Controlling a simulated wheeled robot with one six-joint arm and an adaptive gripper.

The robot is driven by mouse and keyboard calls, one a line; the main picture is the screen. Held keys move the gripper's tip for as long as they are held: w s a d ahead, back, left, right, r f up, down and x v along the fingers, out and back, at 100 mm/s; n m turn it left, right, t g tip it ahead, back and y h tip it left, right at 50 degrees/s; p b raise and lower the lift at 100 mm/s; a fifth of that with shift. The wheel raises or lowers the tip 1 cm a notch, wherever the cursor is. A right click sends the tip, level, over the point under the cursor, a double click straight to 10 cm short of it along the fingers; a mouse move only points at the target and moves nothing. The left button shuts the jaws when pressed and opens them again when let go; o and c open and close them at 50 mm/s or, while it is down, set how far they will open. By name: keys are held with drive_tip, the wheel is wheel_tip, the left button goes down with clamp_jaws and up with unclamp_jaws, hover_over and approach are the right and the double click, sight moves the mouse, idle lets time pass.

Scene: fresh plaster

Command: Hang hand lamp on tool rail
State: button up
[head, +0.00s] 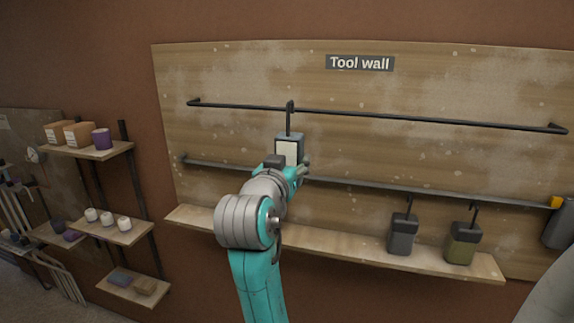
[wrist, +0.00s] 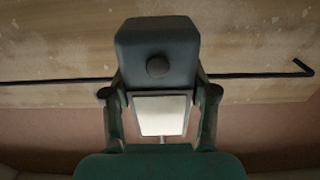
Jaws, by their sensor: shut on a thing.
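The hand lamp (head: 288,148) is a dark blue-grey block with a pale panel and a thin black hook stem rising from its top. My gripper (head: 285,168) is shut on it, and it hangs upright in front of the tool wall. In the wrist view the lamp (wrist: 157,50) shows its dark body, a round knob and the pale panel, with a finger on each side. The upper black rail (head: 400,117) runs across the board. The hook's top overlaps this rail in the head view; I cannot tell whether it is over the rail or in front.
A lower grey rail (head: 360,185) runs behind the lamp. A dark grey lamp (head: 403,235) and an olive lamp (head: 462,245) are at the wooden ledge (head: 340,246), to the right. A grey object (head: 558,228) is at the far right. Shelves (head: 112,232) stand left.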

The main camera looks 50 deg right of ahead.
drive_tip(key=f+x, duration=0.2)
drive_tip(key=x, duration=0.9)
drive_tip(key=shift+d, duration=0.25)
idle(0.8)
drive_tip(key=shift+w+f, duration=0.1)
drive_tip(key=shift+f, duration=0.05)
drive_tip(key=o, duration=1.4)
drive_tip(key=shift+o, duration=0.2)
drive_tip(key=shift+a, duration=0.1)
drive_tip(key=v, duration=1.1)
drive_tip(key=shift+a, duration=0.35)
drive_tip(key=shift+f, duration=0.2)
